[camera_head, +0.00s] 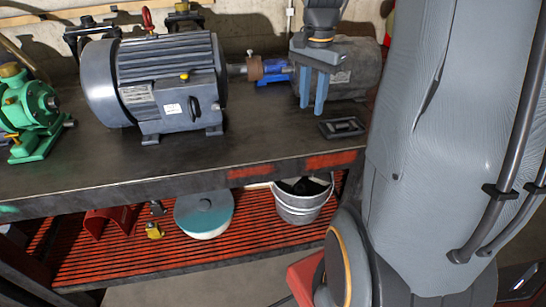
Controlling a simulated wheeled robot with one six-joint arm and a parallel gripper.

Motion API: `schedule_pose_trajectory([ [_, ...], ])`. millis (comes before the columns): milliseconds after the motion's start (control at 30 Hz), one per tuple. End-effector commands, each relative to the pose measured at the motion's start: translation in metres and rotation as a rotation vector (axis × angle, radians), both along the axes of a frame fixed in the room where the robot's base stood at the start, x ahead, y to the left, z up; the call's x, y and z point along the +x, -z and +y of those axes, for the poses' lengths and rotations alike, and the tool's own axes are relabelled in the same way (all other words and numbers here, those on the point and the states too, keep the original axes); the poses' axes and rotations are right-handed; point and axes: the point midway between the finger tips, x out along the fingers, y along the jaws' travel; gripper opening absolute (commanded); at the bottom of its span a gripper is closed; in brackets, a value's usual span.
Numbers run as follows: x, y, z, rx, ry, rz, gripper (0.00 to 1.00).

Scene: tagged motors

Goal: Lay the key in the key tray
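A small black tray (342,127), which looks like the key tray, lies on the dark workbench (250,155) near its front edge. I see nothing in it, though it is small and dark. My gripper (312,110) points down with two blue fingers, just left of and above the tray, in front of a grey motor (352,68). A gap shows between the fingers and I see nothing held there. I cannot make out a key anywhere. A large grey motor (165,85) with a white tag (172,109) stands left of my gripper.
A green pump (30,115) stands at the bench's left end. A blue coupling part (271,72) is behind my gripper. The red slatted shelf below holds a teal-lidded tub (204,213), a metal bucket (300,205) and a yellow padlock (154,230). The bench front is mostly clear.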

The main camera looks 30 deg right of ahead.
Motion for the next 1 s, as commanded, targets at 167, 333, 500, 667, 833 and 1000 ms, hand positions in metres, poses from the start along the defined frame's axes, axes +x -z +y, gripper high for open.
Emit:
schedule_pose_trajectory([
  [167,-0.038,0.047,0.106,-0.015,-0.625,-0.019,0.27],
  [333,-0.077,0.074,0.160,-0.033,-1.042,-0.037,0.27],
  [500,-0.094,0.084,0.177,-0.042,-1.209,-0.045,0.27],
  [667,-0.095,0.085,0.177,-0.043,-1.221,-0.046,0.27],
  [833,-0.095,0.085,0.177,-0.042,-1.219,-0.045,0.27],
  [1000,-0.094,0.084,0.177,-0.042,-1.218,-0.045,0.27],
])
